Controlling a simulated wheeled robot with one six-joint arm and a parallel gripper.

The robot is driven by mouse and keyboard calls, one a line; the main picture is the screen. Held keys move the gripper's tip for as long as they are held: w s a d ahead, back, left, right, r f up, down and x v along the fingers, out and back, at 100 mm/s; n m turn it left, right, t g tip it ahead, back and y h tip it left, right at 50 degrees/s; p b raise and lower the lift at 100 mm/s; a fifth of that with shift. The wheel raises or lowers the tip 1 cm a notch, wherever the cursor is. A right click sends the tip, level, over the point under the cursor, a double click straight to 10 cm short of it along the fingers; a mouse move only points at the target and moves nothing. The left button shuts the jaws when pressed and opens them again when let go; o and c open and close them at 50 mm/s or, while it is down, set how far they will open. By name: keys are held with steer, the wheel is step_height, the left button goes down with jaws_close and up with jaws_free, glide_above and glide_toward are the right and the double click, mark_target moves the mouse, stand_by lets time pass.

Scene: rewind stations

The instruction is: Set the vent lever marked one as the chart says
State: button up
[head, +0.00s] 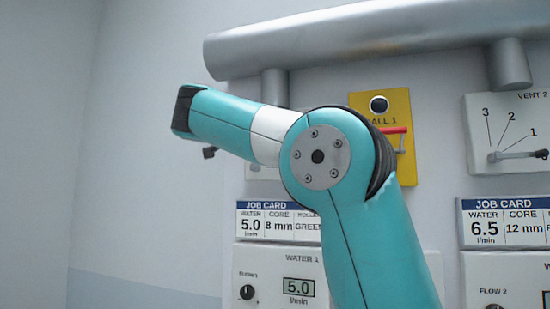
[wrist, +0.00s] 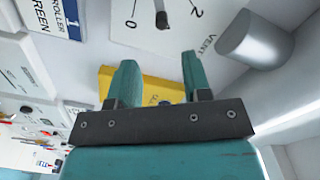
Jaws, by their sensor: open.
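In the wrist view a white vent panel (wrist: 125,32) shows the marks 0 and 2 and part of the word VENT. A dark lever part (wrist: 162,18) lies between those marks, cut off by the top edge, so its full setting is unclear. My gripper (wrist: 157,60) is open and empty, its two teal fingers apart below the lever part. In the head view my arm covers most of the first vent panel (head: 262,172), and my gripper is hidden. The station-one job card (head: 279,220) reads water 5.0, core 8 mm, roller GREEN; its right part is covered.
A yellow call panel (head: 398,170) with a red bar is partly behind my arm; it also shows behind the fingers (wrist: 112,78). A grey duct (head: 350,38) runs above. The Vent 2 panel (head: 510,165) and its lever (head: 522,155) are at right. The left wall is bare.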

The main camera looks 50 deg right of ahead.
steer(key=p+x, duration=0.1)
steer(key=x, duration=0.2)
steer(key=p+x, duration=0.1)
steer(key=x, duration=0.3)
steer(key=p+x, duration=0.2)
steer(key=x, duration=0.1)
steer(key=shift+d+r, duration=0.15)
steer(key=shift+r, duration=0.2)
steer(key=shift+w+d+f, duration=0.15)
steer(key=shift+w+d, duration=0.15)
steer(key=shift+d, duration=0.25)
jaws_close()
